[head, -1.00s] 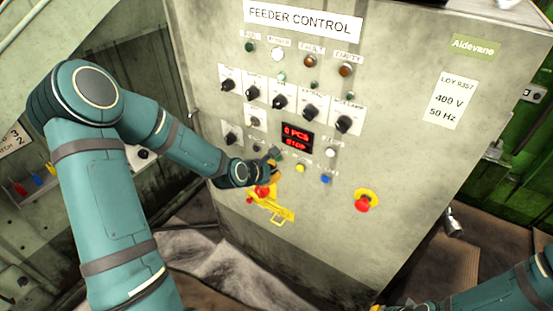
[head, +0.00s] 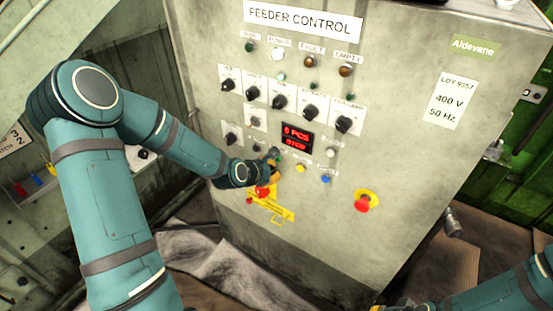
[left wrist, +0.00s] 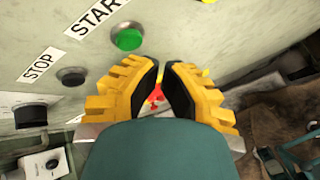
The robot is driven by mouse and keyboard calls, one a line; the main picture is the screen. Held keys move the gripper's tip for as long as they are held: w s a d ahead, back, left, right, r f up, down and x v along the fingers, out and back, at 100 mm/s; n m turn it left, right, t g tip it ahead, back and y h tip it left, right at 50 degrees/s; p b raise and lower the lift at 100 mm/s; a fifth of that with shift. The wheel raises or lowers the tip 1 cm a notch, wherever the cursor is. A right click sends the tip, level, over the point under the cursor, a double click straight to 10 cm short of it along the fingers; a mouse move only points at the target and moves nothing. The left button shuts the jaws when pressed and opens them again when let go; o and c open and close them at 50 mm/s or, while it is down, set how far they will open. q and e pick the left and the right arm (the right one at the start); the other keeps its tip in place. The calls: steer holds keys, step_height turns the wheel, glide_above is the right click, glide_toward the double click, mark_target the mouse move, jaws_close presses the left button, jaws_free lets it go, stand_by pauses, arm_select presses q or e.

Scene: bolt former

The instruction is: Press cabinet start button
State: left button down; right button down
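The feeder control cabinet (head: 400,120) stands in front of me. Its green button (left wrist: 127,39), under a START label, shows clearly in the left wrist view. In the head view the green button (head: 278,157) is small, right by my fingertips. A dark button (left wrist: 71,76) by the STOP label sits to its left. My left gripper (left wrist: 164,66) has its yellow, black-padded fingers nearly together, with nothing held. Its tips are below and right of the green button and appear apart from it. In the head view the left gripper (head: 272,168) is close to the panel. Only a yellow sliver of my right gripper (head: 377,308) shows.
A red display (head: 296,136) reads PCS and STOP. Yellow (head: 300,168) and blue (head: 325,179) buttons lie to the right. A red emergency stop (head: 363,203) is farther right. A yellow bracket (head: 278,213) with red parts is just below my left gripper.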

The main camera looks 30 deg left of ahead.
arm_select(q)
steer(key=shift+w, duration=0.2)
steer(key=shift+w, duration=0.25)
